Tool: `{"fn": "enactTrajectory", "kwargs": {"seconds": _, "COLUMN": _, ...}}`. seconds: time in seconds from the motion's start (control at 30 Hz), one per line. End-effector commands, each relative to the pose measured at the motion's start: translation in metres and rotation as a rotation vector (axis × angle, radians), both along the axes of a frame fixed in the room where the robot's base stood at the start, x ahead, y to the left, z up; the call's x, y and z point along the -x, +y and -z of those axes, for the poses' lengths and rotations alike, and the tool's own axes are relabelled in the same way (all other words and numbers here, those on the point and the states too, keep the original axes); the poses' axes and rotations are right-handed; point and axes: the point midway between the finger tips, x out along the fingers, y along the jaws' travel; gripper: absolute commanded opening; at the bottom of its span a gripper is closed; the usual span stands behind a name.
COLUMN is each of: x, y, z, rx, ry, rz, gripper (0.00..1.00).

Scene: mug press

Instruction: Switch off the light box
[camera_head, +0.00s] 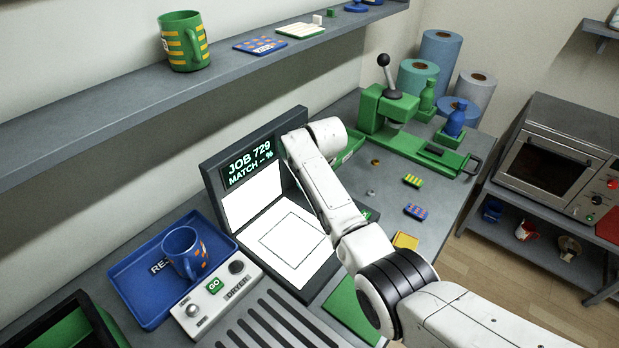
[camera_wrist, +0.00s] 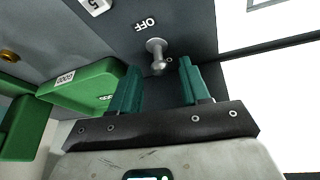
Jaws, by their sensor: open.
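The light box (camera_head: 212,176) stands open on the bench in the head view, with a dark frame, white glowing panels and a display reading "JOB 729 MATCH – %". In the wrist view a grey metal toggle switch (camera_wrist: 156,47) sits on its dark side, beside an upside-down "OFF" label. My gripper (camera_wrist: 159,66) is open, its two green fingers apart and empty. The toggle shows in the gap between the fingertips, slightly beyond them. I cannot tell whether either finger touches it. In the head view my arm hides the gripper and the switch.
A green tray marked "GOOD" (camera_wrist: 82,90) lies close to the left finger in the wrist view. A blue tray (camera_head: 135,278) with a mug (camera_head: 183,255) and a dryer (camera_head: 213,292) stand left of the box. A green press (camera_head: 388,106) stands behind my arm. A shelf (camera_head: 110,112) overhangs the bench.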

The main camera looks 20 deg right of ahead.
Motion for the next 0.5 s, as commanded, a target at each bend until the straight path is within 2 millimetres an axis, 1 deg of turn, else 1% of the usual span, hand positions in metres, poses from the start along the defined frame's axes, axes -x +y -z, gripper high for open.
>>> {"fn": "enactTrajectory", "kwargs": {"seconds": 0.03, "x": -0.0001, "y": 0.0000, "z": -0.0001, "rx": 0.000, "ry": 0.000, "rz": 0.000, "gripper": 0.46}}
{"fn": "enactTrajectory", "kwargs": {"seconds": 0.07, "x": 0.0000, "y": 0.0000, "z": -0.0002, "rx": 0.000, "ry": 0.000, "rz": 0.000, "gripper": 0.43}}
{"fn": "enactTrajectory", "kwargs": {"seconds": 0.5, "x": 0.0000, "y": 0.0001, "z": -0.0003, "rx": 0.000, "ry": 0.000, "rz": 0.000, "gripper": 0.01}}
